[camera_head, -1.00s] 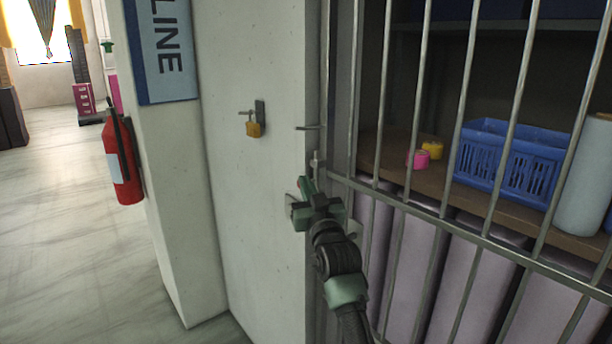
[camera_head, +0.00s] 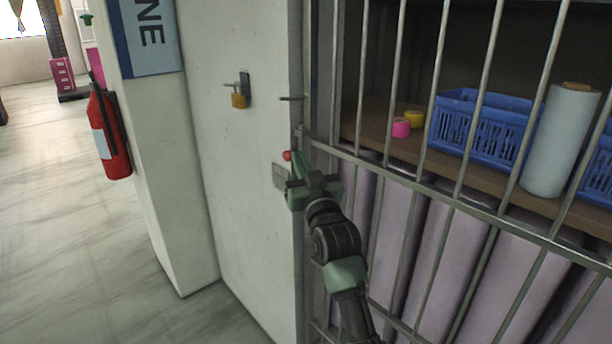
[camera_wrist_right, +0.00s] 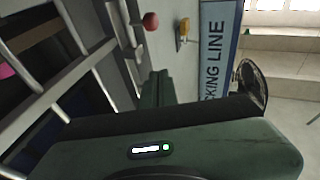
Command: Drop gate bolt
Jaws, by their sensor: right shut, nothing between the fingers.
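The barred gate (camera_head: 470,208) stands closed beside the white wall post. A small red ball knob (camera_head: 287,155) shows at the gate's left edge, above a grey plate (camera_head: 279,177) on the post. The knob also shows in the right wrist view (camera_wrist_right: 150,21), beside a metal bolt piece (camera_wrist_right: 131,38). My right gripper (camera_head: 297,162) is shut and empty, its tips just right of the knob in the head view. In the wrist view its green fingers (camera_wrist_right: 157,88) point toward the bolt and appear apart from the knob. My left gripper is out of view.
A yellow padlock (camera_head: 239,101) hangs from a hasp on the post. A red fire extinguisher (camera_head: 110,137) is on the left. Behind the bars, the shelf holds tape rolls (camera_head: 401,128), a blue basket (camera_head: 478,128) and a pale roll (camera_head: 560,140).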

